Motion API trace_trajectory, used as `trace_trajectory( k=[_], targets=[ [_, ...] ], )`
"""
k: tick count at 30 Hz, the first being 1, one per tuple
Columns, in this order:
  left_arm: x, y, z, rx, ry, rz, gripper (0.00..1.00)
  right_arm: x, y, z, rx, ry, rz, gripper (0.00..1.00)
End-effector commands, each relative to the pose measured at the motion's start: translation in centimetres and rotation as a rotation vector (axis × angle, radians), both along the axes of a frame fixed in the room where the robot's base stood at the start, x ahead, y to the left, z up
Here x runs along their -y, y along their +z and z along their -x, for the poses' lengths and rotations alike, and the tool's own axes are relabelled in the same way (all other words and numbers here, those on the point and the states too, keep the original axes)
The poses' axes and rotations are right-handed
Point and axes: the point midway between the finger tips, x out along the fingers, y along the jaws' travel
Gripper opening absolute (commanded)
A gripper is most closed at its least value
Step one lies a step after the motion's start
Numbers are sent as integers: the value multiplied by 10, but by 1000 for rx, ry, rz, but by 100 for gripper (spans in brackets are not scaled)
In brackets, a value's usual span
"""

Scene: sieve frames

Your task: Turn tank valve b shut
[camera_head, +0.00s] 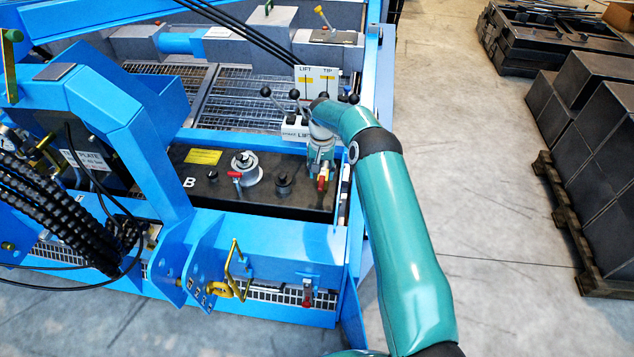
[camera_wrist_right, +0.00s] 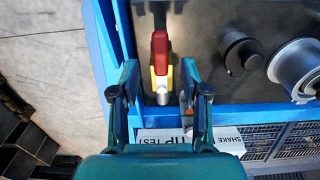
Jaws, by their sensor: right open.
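A black tank top (camera_head: 215,201) marked with a white B lies inside the blue frame. At its right end is a small valve with a red handle and yellow body (camera_head: 322,184); I take it for tank valve b, but no label on it is readable. My right gripper (camera_head: 320,168) points down over this valve. In the right wrist view the open fingers (camera_wrist_right: 160,72) stand on either side of the valve's yellow part, with gaps visible. The red handle (camera_wrist_right: 160,45) points up in that picture, beyond the fingertips. My left gripper is not in view.
A silver cap (camera_head: 246,168) with a red lever and a small black knob (camera_head: 283,184) stand left on the tank. Black-knobbed levers (camera_head: 294,94) and a LIFT/TIP sign (camera_head: 318,75) stand behind my gripper. A yellow latch (camera_head: 238,262) is on the front beam.

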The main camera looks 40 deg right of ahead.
Motion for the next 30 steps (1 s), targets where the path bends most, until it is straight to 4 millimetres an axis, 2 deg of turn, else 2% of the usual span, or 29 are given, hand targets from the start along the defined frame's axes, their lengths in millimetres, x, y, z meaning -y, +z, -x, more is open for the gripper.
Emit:
trace_trajectory(
  k=[3,7,19,27,30],
  targets=[
    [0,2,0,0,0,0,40,0,-20,0,-2,0,-1,46],
    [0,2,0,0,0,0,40,0,-33,0,0,0,0,46],
    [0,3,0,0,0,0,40,-1,-40,-1,1,1,0,46],
    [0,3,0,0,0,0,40,-1,-39,-1,1,2,0,1],
    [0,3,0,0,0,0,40,-1,-39,-1,1,2,0,0]
  ],
)
